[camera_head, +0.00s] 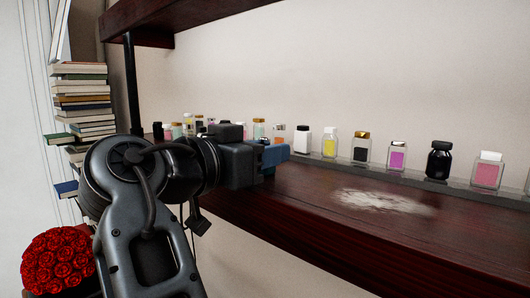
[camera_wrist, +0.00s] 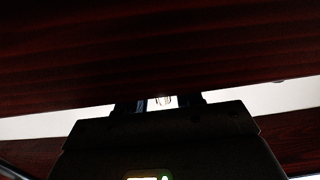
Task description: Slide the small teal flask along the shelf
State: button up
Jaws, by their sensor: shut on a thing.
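My gripper (camera_head: 272,156) has blue fingers and is at the left part of the dark red wooden shelf (camera_head: 330,225), near its front edge. In the wrist view my gripper (camera_wrist: 162,104) is shut, with a small pale, glassy piece (camera_wrist: 163,101) showing between the fingertips. This appears to be the small flask, but its teal colour cannot be made out. In the head view the gripper hides the flask. Whether its base touches the shelf cannot be told.
A row of bottles, including a black bottle (camera_head: 439,160) and a pink bottle (camera_head: 487,170), stands on a clear ledge along the wall. A whitish powder patch (camera_head: 384,201) lies on the shelf. Books (camera_head: 82,100) and red roses (camera_head: 57,258) are at the left.

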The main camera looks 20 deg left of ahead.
dwell(0.3)
jog(key=o, duration=1.1)
jog(key=b+v, duration=0.1)
jog(key=v, duration=0.6)
jog(key=shift+s+b, duration=0.35)
jog(key=shift+b, duration=0.05)
jog(key=shift+a, duration=0.15)
